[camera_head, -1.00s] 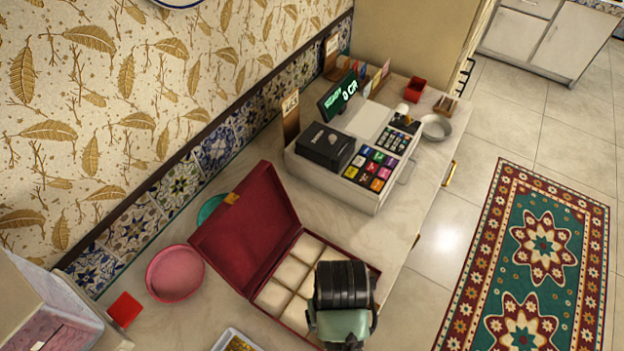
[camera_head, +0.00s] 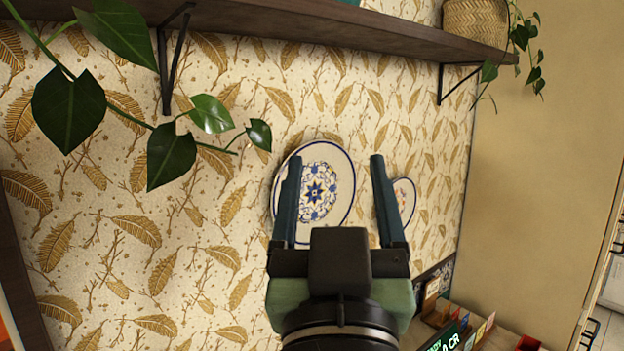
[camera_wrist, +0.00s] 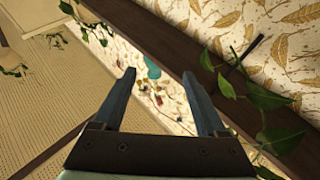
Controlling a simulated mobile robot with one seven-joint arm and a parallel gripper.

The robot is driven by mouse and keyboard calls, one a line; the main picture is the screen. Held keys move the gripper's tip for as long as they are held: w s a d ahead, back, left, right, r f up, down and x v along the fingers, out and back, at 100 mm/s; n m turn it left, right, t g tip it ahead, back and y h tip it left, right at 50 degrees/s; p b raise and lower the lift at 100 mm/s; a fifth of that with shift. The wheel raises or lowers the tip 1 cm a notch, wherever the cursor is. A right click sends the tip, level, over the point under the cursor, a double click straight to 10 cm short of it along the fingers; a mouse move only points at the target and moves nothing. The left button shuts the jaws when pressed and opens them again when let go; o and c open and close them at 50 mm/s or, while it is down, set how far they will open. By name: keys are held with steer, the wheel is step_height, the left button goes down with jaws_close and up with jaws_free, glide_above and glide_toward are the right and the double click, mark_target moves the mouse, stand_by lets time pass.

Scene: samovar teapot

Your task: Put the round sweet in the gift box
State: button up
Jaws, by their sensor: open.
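My gripper (camera_head: 335,162) is raised in front of the papered wall, its two dark fingers spread apart with nothing between them. It also shows open and empty in the wrist view (camera_wrist: 160,75), pointing up toward the shelf and ceiling. Neither the round sweet nor the gift box is in view now.
A dark wooden shelf (camera_head: 300,22) runs along the wall above, with a metal bracket (camera_head: 172,60). Trailing plant leaves (camera_head: 170,155) hang at the left. Patterned plates (camera_head: 325,185) hang on the wall behind my gripper. The counter display (camera_head: 445,340) shows at the lower right.

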steer(key=s+a+r+t+y, duration=0.1)
steer(key=s+a+r+t, duration=0.1)
steer(key=s+r+t, duration=0.2)
steer(key=s+r, duration=0.3)
steer(key=r, duration=0.2)
steer(key=shift+s, duration=0.1)
